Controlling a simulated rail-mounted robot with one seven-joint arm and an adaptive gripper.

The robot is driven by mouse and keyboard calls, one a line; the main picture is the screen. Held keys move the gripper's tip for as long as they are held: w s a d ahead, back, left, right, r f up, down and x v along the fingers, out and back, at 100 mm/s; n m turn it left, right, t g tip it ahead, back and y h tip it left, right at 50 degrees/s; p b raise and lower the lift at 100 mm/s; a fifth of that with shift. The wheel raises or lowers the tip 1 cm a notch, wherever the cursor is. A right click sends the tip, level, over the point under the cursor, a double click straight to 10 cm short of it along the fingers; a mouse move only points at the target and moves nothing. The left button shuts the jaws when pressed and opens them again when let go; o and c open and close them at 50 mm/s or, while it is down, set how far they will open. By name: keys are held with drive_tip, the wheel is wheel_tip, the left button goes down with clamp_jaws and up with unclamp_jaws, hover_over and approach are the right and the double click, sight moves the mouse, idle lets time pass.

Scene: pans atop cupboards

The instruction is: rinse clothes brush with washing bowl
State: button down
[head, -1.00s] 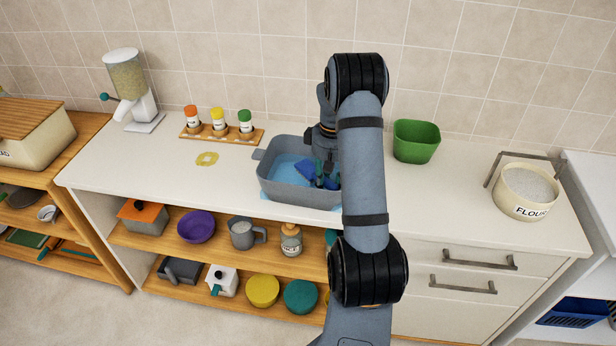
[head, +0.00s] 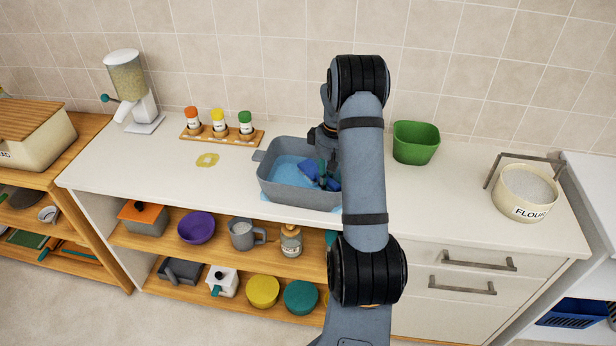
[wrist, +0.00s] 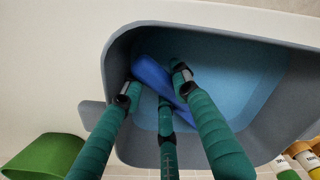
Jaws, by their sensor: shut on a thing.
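The washing bowl (head: 288,190) is a grey rectangular tub with light-blue water, standing on the white counter. It fills much of the wrist view (wrist: 120,62). The clothes brush (wrist: 152,75) is a long blue piece inside the bowl. It shows partly in the head view (head: 333,185), cut up by my fingers. My gripper (wrist: 158,92) has teal fingers and is shut on the brush, down inside the bowl. My arm hides the bowl's right end in the head view. I cannot tell how deep the brush is in the water.
A green tub (head: 416,143) stands right of the bowl. A spice rack (head: 222,136) and a yellow ring-like patch (head: 207,159) are to the left. A flour pot (head: 526,193) is at the far right. Bare counter lies left of the bowl.

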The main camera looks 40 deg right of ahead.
wheel_tip(320, 180, up, 11)
drive_tip(key=p, duration=0.8)
drive_tip(key=shift+f+p, duration=0.1)
drive_tip(key=shift+p, duration=0.3)
idle(0.7)
